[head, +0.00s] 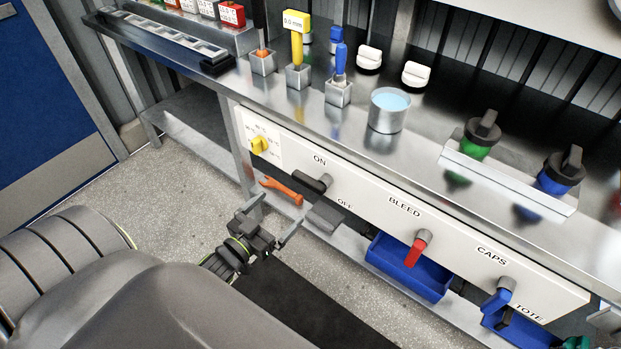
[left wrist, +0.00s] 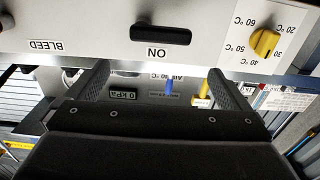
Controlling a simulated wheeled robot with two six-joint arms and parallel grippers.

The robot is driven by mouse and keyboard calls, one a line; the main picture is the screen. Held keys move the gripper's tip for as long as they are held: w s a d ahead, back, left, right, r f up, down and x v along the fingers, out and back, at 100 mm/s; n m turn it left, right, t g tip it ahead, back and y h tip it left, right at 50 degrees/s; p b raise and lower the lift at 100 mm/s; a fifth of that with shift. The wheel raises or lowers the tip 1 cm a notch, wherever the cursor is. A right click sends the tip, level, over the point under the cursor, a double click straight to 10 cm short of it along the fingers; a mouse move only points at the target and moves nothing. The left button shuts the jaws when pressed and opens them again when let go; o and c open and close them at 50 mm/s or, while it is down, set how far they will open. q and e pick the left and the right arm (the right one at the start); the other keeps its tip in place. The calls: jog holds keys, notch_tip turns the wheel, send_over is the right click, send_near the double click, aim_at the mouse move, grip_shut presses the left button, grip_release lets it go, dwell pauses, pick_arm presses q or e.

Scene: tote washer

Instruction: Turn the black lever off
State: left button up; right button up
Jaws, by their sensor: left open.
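The black lever (head: 313,184) is on the white front panel (head: 375,203), between the ON and OFF labels in the head view. In the left wrist view the panel appears upside down, and the lever (left wrist: 161,35) lies level beside the ON label. My left gripper (head: 279,212) is open and empty. It is in front of and below the panel, apart from the lever. Its two fingers (left wrist: 160,82) show in the left wrist view, with the lever beyond their tips. My right gripper is not in view.
A yellow knob (head: 259,145) is left of the lever; a red lever (head: 418,248) and a blue lever (head: 496,299) are right of it. An orange wrench (head: 281,190) and blue bin (head: 405,272) are below the panel. The steel counter (head: 430,150) juts above. Floor is open at left.

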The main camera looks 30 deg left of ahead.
aim_at(305, 183)
pick_arm(q)
jog(key=w, duration=0.8)
jog(key=w+d+p, duration=0.1)
jog(key=w, duration=0.4)
jog(key=c, duration=1)
jog(key=shift+c, duration=0.2)
